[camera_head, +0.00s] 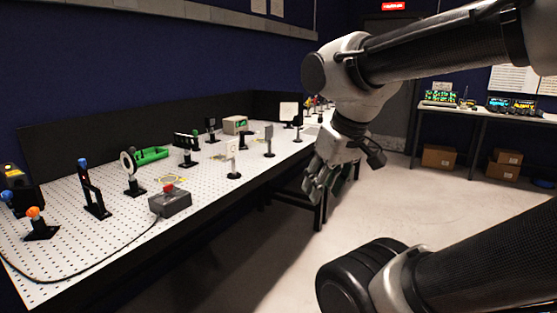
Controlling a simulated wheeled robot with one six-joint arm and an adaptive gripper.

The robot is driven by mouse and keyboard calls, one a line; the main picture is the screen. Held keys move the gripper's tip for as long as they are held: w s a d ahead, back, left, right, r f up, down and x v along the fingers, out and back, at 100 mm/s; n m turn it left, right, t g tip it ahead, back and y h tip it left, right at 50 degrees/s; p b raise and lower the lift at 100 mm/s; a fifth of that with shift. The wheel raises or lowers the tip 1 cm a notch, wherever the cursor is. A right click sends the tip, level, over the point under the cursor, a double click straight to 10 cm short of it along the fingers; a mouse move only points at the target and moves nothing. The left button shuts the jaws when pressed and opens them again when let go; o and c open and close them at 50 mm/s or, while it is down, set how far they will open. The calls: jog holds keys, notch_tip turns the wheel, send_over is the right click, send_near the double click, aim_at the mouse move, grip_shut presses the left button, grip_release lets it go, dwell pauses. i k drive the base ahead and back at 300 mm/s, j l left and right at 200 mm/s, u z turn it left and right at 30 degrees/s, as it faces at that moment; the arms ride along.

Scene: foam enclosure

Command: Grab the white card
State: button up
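A larger white panel (289,110) with a dark frame stands farther back; I cannot tell which of the two the task means. My gripper (318,188) hangs down past the table's front edge, over the aisle, right of and apart from both. Nothing shows in it, but its fingers are small and dark, so I cannot tell how far they are spread.
A grey box with a red button (170,202) sits at the table's front edge, its cable running left. The floor (420,205) at right is clear; cardboard boxes (439,156) lie under a far bench.

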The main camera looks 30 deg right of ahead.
aim_at(232, 146)
jog(key=z, duration=0.3)
jog(key=i+u, duration=0.35)
jog(key=i+l+u, duration=0.2)
jog(key=u, duration=0.2)
jog(key=i+l+u, duration=0.2)
jog(key=u, duration=0.15)
jog(key=i, duration=0.05)
